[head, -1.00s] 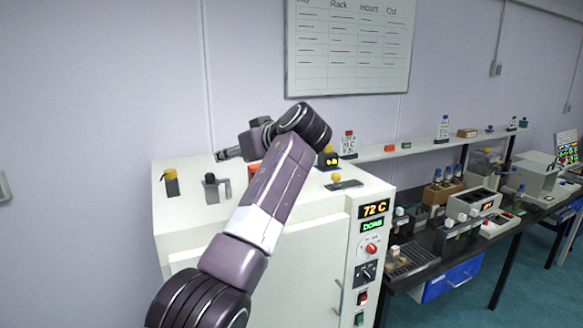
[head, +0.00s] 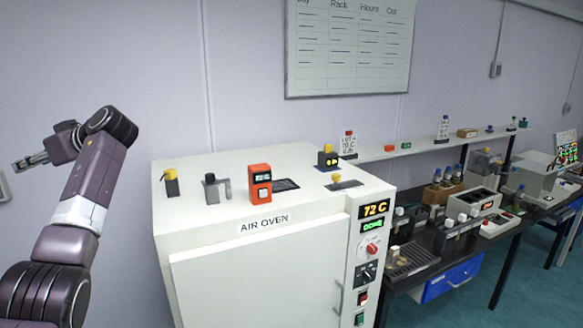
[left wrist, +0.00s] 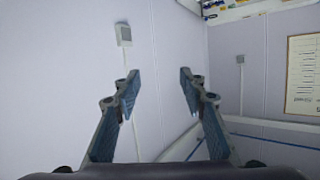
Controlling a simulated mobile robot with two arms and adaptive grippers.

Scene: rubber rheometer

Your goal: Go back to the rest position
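My left gripper (head: 30,161) is at the left of the head view, up in the air left of the oven, pointing left. In the left wrist view its two fingers (left wrist: 158,85) stand apart with nothing between them, so it is open and empty. It faces the pale wall. My left arm comes in from the lower left corner and bends at the top. My right gripper is in neither view.
A white air oven (head: 250,268) stands in the middle, its door shut, its display reading 72 C. On its top sit an orange device (head: 260,184) and several small fittings. A dark bench (head: 440,240) with instruments runs right. A whiteboard (head: 348,50) hangs behind.

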